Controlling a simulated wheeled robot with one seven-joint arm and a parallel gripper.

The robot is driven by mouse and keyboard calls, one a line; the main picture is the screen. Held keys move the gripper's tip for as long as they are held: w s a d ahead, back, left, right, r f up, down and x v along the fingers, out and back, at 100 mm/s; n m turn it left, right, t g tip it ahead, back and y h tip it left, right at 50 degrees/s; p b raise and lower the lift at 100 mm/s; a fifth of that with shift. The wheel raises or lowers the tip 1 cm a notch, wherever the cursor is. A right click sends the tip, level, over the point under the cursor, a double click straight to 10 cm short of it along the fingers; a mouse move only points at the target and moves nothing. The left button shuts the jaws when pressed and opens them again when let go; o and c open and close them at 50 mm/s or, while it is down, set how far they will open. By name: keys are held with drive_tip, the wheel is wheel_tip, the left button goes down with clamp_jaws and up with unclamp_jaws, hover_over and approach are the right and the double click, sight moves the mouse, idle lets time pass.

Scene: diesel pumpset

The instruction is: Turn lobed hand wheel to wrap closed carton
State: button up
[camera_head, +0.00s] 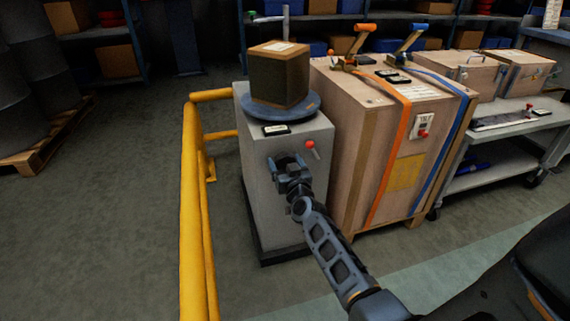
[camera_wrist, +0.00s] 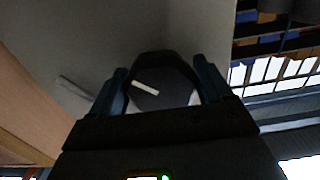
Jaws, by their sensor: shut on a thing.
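The closed carton (camera_head: 280,75) is a brown box on a round blue-grey turntable (camera_head: 270,112) atop a grey cabinet (camera_head: 262,200). The dark lobed hand wheel (camera_head: 283,163) is on the cabinet's front face, partly hidden behind my gripper (camera_head: 290,176). In the wrist view the wheel (camera_wrist: 165,82) is a dark many-sided knob with a pale mark. It sits between the two fingers of my gripper (camera_wrist: 163,90), which is shut on it. The wrist view is dim, so the finger contacts are hard to see.
A red-knobbed lever (camera_head: 310,145) is on the cabinet front, right of the wheel. A large strapped wooden crate (camera_head: 375,150) stands close on the right. A yellow rail (camera_head: 190,210) runs along the left. Open floor (camera_head: 100,220) lies beyond the rail.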

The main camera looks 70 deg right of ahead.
drive_tip(key=shift+m, duration=0.3)
drive_tip(key=m, duration=0.5)
drive_tip(key=shift+a+m, duration=0.1)
drive_tip(key=shift+m, duration=0.2)
drive_tip(key=m, duration=0.6)
drive_tip(key=shift+w, duration=0.1)
drive_tip(key=shift+a+m, duration=0.1)
drive_tip(key=shift+m, duration=0.2)
drive_tip(key=o, duration=1)
drive_tip(key=shift+r, duration=0.1)
drive_tip(key=shift+p+v, duration=1.35)
drive_tip(key=shift+v, duration=2.5)
